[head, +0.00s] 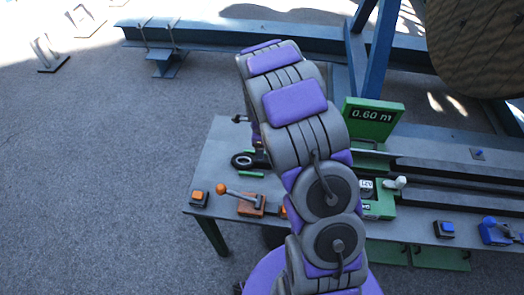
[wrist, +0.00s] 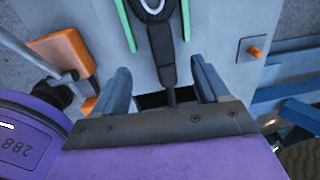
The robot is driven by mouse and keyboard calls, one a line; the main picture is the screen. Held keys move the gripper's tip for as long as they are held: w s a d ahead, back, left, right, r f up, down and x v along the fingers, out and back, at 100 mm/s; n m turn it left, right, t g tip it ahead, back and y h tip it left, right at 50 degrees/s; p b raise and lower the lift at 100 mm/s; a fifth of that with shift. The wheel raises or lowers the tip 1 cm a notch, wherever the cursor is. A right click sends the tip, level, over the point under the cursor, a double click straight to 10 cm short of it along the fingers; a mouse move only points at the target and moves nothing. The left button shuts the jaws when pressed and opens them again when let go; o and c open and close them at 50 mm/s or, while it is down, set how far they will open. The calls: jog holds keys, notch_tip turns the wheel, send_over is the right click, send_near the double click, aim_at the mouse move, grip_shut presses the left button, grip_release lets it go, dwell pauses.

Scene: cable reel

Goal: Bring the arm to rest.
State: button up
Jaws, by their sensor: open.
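My arm reaches forward over a grey workbench (head: 225,155) in the head view, bent and raised, not folded. It hides most of the gripper there. In the wrist view my gripper (wrist: 160,68) shows two blue-grey fingers, spread apart. A dark part with a ringed end (wrist: 150,8) lies on the bench between two green strips. Its narrow stem runs down between my fingers, without visible contact. The ringed part (head: 243,160) also shows in the head view, just left of my arm.
An orange lever (head: 248,204) and an orange button box (head: 199,197) sit at the bench's front left. A green display (head: 374,116) reads 0.60 m. Blue controls (head: 494,233) stand right. A large reel (head: 480,45) hangs at upper right. Open floor lies left.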

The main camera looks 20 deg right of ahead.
notch_tip(320, 180, up, 7)
jog(key=shift+s+a+p, duration=0.15)
jog(key=shift+s+p, duration=0.1)
jog(key=shift+p, duration=0.15)
jog(key=s+a+r+n+g, duration=0.1)
jog(key=s+a+r+n, duration=0.2)
jog(key=s+r+n, duration=0.4)
jog(key=s+a+r+n, duration=0.3)
jog(key=s+r+n, duration=0.3)
jog(key=s, duration=0.4)
jog(key=s+a+r+n, duration=0.1)
jog(key=s+r+n, duration=0.1)
jog(key=s+n, duration=0.3)
jog(key=s+a+r+n+g, duration=0.1)
jog(key=s+n, duration=0.5)
jog(key=s, duration=0.8)
jog(key=shift+a+r+g, duration=0.3)
jog(key=shift+r, duration=0.6)
